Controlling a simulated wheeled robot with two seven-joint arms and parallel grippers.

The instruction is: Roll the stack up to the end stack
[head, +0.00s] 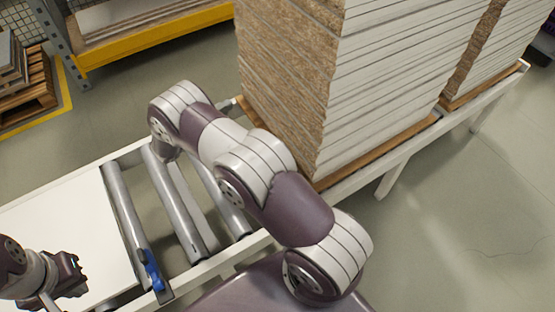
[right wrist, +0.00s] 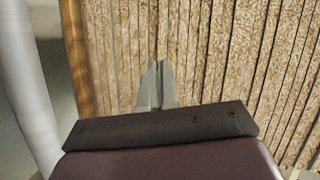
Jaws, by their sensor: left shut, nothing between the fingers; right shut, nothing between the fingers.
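The stack (head: 290,85) of white boards with rough chipboard edges stands upright on a wooden base board on the roller conveyor. The end stack (head: 500,50) stands behind it at the upper right, with a narrow gap between their bases. My right arm reaches across the rollers to the near face of the stack; its hand is mostly hidden in the head view. In the right wrist view my right gripper (right wrist: 156,80) is shut and empty, its fingertips at the chipboard face (right wrist: 215,70); contact is unclear. My left gripper (head: 72,275) is shut and empty at the lower left.
Bare rollers (head: 175,205) lie between the stack and a white panel (head: 60,225) on the left. A blue piece (head: 152,270) sits on the near rail. A yellow-edged rack (head: 150,45) and a pallet (head: 28,90) stand beyond the conveyor. Floor on the right is clear.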

